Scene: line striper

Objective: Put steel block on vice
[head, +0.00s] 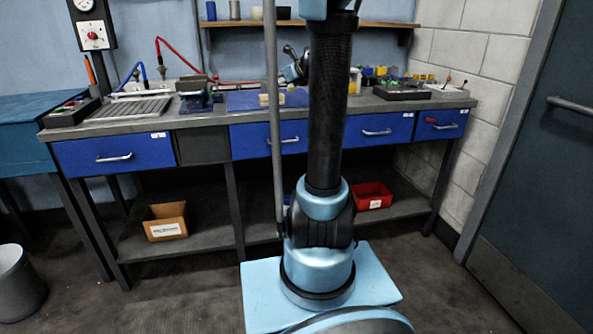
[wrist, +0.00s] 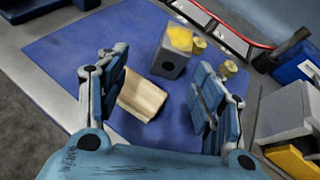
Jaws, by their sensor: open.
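A grey block (wrist: 168,66), which looks like the steel block, stands on the blue mat (wrist: 75,50) in the wrist view, with a round yellow patch or piece at its top. A pale wood-coloured block (wrist: 142,96) lies nearer, between my fingers in the picture. My gripper (wrist: 160,76) is open and empty above the mat, its fingers either side of the blocks in the picture; I cannot tell its height. In the head view my gripper (head: 297,68) hangs over the bench, partly behind my arm. The blue and grey vice (head: 197,98) stands on the bench to the left.
Small yellow cylinders (wrist: 228,68) stand beyond the grey block. Grey, yellow and blue boxes (wrist: 285,112) crowd the wrist view's right. A grooved metal plate (head: 137,109) lies left of the vice. A wooden shelf (head: 245,23) hangs above the bench.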

